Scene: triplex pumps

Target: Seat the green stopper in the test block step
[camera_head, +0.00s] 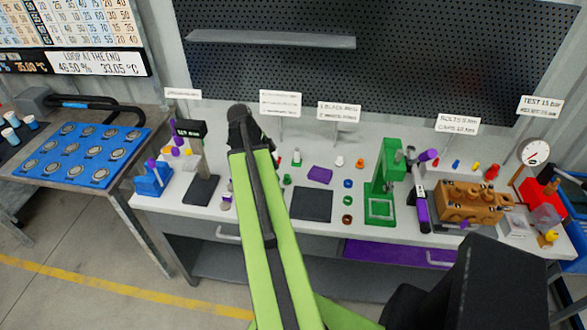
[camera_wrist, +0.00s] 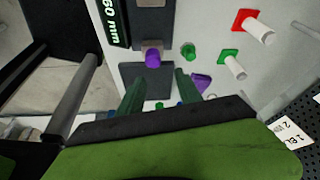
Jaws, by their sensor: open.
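In the head view a small green piece (camera_head: 287,180) stands on the bench just right of my arm. A green piece also shows in the wrist view (camera_wrist: 188,50), upright and loose; I cannot tell for sure that it is the stopper. The brown test block (camera_head: 465,203) with several ports sits at the right end of the bench. My gripper (camera_wrist: 160,88) is open, with its two dark green fingers apart and nothing seen held between them. A purple-tipped part (camera_wrist: 152,57) shows beyond the gap. In the head view my arm hides the gripper.
A measuring stand (camera_head: 188,130) is left of my arm. A dark pad (camera_head: 311,204), a purple block (camera_head: 320,175) and a green press (camera_head: 384,180) stand to the right. A pressure gauge (camera_head: 533,152) is behind the block. Small coloured parts crowd the bench.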

